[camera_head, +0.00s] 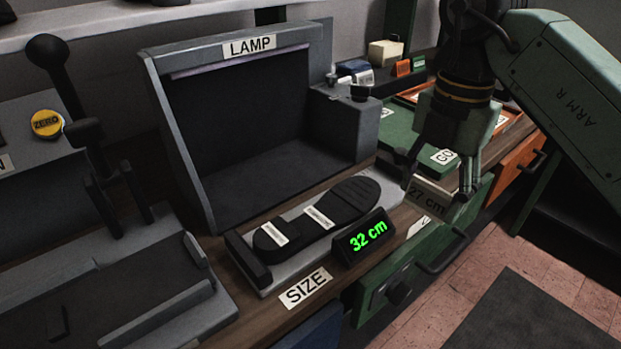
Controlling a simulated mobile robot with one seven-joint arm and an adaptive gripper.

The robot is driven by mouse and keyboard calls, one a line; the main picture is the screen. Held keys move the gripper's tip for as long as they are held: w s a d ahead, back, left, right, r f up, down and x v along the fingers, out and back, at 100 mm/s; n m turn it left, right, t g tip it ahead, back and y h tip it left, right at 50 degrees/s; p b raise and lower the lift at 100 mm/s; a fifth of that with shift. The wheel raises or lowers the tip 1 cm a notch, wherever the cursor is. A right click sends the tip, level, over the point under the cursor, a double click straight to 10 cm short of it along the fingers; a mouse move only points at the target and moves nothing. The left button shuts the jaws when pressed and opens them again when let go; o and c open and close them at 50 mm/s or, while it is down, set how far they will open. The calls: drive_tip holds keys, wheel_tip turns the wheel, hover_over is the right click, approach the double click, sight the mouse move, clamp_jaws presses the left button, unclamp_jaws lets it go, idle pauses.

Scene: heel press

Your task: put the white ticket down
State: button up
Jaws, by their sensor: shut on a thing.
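My gripper (436,191) points down at the right end of the size gauge, near the bench's front edge. It is shut on a ticket (428,199) printed "27 cm", which looks grey in the shade between the fingers. I cannot tell whether the ticket touches the surface below. A small white card (418,227) lies just below it, by the bench edge; its print is unreadable.
A black sole (335,207) with two white labels lies on the gauge, whose display (367,237) reads "32 cm". The lamp box (250,130) stands behind. Green (400,130) and orange (508,116) trays lie behind my gripper. Drawer handles (445,252) jut out in front.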

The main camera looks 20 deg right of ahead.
drive_tip(key=shift+w+a, duration=0.2)
drive_tip(key=shift+w, duration=0.1)
drive_tip(key=p, duration=0.5)
hover_over(321, 214)
drive_tip(key=shift+s+d+f, duration=0.15)
drive_tip(key=shift+s+f, duration=0.1)
drive_tip(key=shift+f, duration=0.35)
drive_tip(key=shift+w+a+f, duration=0.2)
drive_tip(key=shift+a, duration=0.05)
wheel_tip(321, 214, down, 3)
drive_tip(key=shift+p, duration=0.65)
drive_tip(key=shift+f+b, duration=0.4)
drive_tip(key=shift+f, duration=0.05)
drive_tip(key=o, duration=0.8)
drive_tip(key=shift+r, duration=0.1)
